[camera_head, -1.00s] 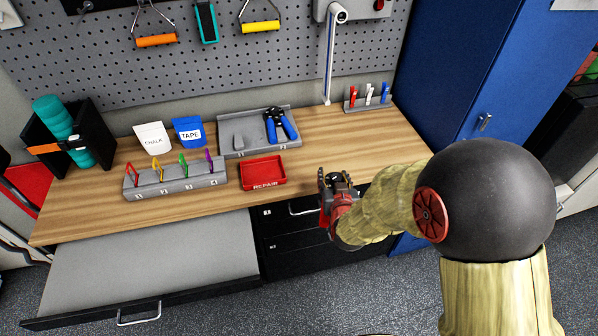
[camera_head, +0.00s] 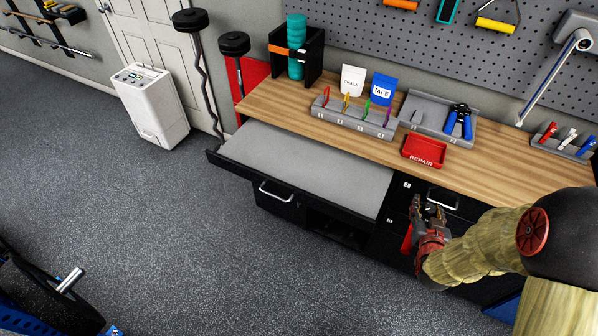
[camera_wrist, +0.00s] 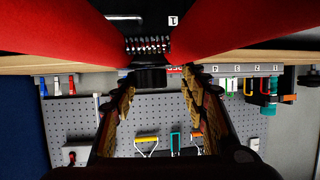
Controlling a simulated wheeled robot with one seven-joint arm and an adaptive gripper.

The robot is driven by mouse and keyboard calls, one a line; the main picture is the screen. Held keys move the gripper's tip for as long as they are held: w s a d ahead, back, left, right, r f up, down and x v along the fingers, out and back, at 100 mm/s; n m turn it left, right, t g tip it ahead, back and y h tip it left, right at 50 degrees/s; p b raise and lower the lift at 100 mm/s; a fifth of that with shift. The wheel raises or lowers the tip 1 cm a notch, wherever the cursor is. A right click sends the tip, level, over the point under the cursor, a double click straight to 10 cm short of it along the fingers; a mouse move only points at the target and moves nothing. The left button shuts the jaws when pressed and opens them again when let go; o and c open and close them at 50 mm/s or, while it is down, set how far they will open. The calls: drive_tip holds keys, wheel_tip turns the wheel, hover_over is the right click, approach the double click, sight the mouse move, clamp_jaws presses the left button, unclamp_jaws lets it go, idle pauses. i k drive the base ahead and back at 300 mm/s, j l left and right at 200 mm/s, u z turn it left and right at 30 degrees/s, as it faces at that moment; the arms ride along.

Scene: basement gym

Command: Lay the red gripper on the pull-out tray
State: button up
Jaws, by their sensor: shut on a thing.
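The red gripper is a hand exerciser with red handles and a coil spring (camera_wrist: 148,45), close up in the wrist view. My gripper (camera_wrist: 152,78) is shut on it at the spring end, and the handles spread left and right. In the head view my gripper (camera_head: 428,208) is in front of the drawers, right of the pull-out tray. Only a small red part of the red gripper (camera_head: 406,239) shows there; the rest is hidden. The pull-out tray (camera_head: 300,165) is a bare grey surface with a dark rim, extended from under the bench top.
On the wooden bench (camera_head: 290,97) are a red REPAIR bin (camera_head: 424,150), a numbered rack (camera_head: 352,120) with coloured clips, and a grey holder (camera_head: 425,101) bearing a blue-handled gripper (camera_head: 459,121). Drawers stand right of the tray. The floor before the tray is clear.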

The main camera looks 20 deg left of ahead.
sight(346, 181)
drive_tip(key=l+u, duration=0.4)
drive_tip(key=i+l+u, duration=0.1)
drive_tip(key=l+u, duration=0.25)
drive_tip(key=l, duration=0.15)
drive_tip(key=l+u, duration=0.4)
drive_tip(key=k+l+u, duration=0.15)
drive_tip(key=l+u, duration=0.25)
drive_tip(key=i+l, duration=0.2)
drive_tip(key=l, duration=0.2)
drive_tip(key=i+l, duration=0.25)
drive_tip(key=l, duration=0.15)
drive_tip(key=i+l, duration=0.2)
drive_tip(key=l, duration=0.2)
